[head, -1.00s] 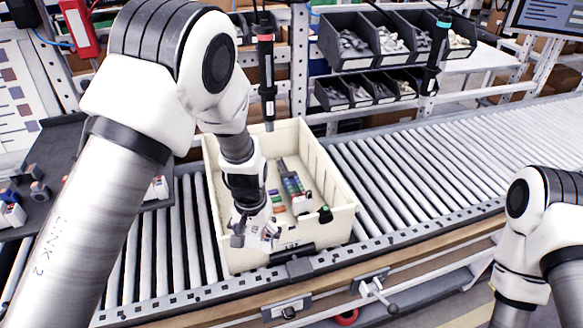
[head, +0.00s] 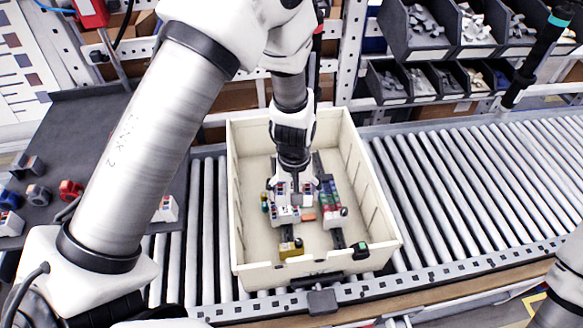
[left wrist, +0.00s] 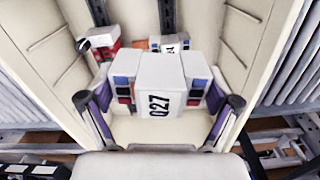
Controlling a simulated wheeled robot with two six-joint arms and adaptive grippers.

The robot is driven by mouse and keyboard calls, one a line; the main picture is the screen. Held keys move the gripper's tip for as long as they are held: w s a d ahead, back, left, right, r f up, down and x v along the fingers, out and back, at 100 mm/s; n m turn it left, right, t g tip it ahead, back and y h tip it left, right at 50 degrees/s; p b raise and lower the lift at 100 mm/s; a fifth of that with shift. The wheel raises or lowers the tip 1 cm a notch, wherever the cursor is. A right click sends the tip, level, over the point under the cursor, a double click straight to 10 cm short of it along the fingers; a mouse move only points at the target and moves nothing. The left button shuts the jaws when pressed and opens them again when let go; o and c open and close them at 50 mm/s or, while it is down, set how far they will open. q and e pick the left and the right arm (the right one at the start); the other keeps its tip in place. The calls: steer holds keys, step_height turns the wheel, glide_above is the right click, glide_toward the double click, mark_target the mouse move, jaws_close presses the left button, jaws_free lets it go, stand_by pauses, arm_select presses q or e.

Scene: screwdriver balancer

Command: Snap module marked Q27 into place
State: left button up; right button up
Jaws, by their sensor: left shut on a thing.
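My left gripper (head: 293,190) reaches down into the cream bin (head: 380,228), over its left part. It is shut on a white module, and the left wrist view shows this module (left wrist: 160,85) with the label Q27 between the two purple-padded fingers (left wrist: 160,105). In the head view the gripper largely hides the module. A dark rail (head: 287,234) runs below the gripper, with a yellowish block (head: 291,249) at its near end. I cannot tell whether the module touches the rail. A second rail (head: 338,238) to the right carries coloured modules (head: 328,197). My right gripper is out of view.
The bin stands on a roller conveyor (head: 470,180) with free rollers to the right. A dark tray (head: 90,135) with red and blue parts lies left. Black parts bins (head: 425,85) hang behind. The bin walls surround the gripper closely.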

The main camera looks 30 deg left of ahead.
arm_select(q)
steer(key=f+b, duration=0.1)
steer(key=s+f+n+b, duration=0.1)
steer(key=b, duration=0.1)
steer(key=f+b, duration=0.1)
steer(key=shift+s+a+f+n+b, duration=0.2)
steer(key=shift+a+f+n+b, duration=0.1)
steer(key=shift+n+b, duration=0.1)
steer(key=f+b, duration=0.3)
steer(key=f, duration=0.1)
steer(key=f+b, duration=0.7)
steer(key=f, duration=0.1)
steer(key=shift+s, duration=0.3)
steer(key=shift+f+b, duration=0.25)
steer(key=shift+b, duration=0.1)
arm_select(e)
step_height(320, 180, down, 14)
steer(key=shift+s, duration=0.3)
arm_select(q)
steer(key=shift+r, duration=0.1)
